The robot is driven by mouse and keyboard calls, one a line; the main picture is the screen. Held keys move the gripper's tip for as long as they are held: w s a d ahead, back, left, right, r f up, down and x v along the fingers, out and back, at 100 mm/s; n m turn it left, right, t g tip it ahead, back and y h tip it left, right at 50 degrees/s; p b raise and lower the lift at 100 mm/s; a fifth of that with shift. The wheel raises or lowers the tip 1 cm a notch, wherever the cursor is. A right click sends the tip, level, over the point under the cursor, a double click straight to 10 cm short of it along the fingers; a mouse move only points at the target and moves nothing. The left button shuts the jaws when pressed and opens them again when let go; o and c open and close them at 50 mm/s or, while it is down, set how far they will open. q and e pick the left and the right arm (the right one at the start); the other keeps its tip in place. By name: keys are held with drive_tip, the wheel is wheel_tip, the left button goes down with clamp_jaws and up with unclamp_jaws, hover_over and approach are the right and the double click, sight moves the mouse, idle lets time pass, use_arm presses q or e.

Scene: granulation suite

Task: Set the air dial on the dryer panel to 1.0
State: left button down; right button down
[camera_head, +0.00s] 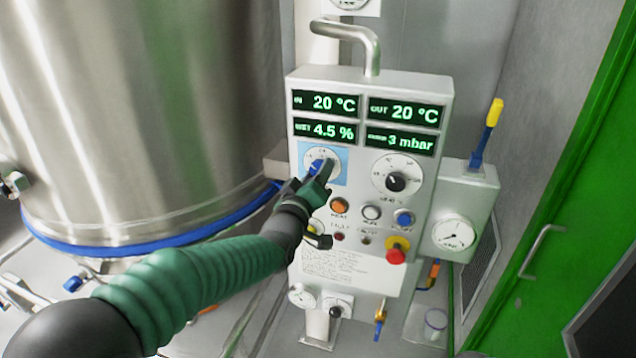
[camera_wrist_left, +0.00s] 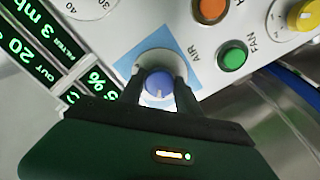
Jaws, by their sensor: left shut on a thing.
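The dryer panel (camera_head: 298,83) is a pale box with green displays, dials and buttons. Its air dial, a blue knob (camera_head: 317,167) on a white scale with a light blue backing, is at the upper left below the displays. The blue knob also shows in the left wrist view (camera_wrist_left: 158,85), beside the label AIR. My left gripper (camera_head: 321,172) is shut on this knob, with a finger on each side in the left wrist view (camera_wrist_left: 160,92). The gripper hides part of the scale, and I cannot read its setting. My right gripper is not in view.
A second dial with a black knob (camera_head: 397,182) is to the right of the air dial. Orange, white and blue buttons and a red emergency knob (camera_head: 396,254) lie below. A large steel vessel (camera_head: 150,110) stands at left and a green door (camera_head: 590,170) at right.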

use_arm(q)
drive_tip(key=shift+f+n+b, duration=0.1)
drive_tip(key=shift+n+b, duration=0.45)
drive_tip(key=shift+n, duration=0.35)
drive_tip(key=c, duration=0.9)
unclamp_jaws()
drive_tip(key=shift+o, duration=0.2)
drive_tip(key=b+v, duration=0.2)
drive_tip(key=v, duration=1.4)
drive_tip(key=shift+s+b, duration=0.35)
drive_tip(key=shift+b, duration=0.05)
drive_tip(key=shift+a, duration=0.15)
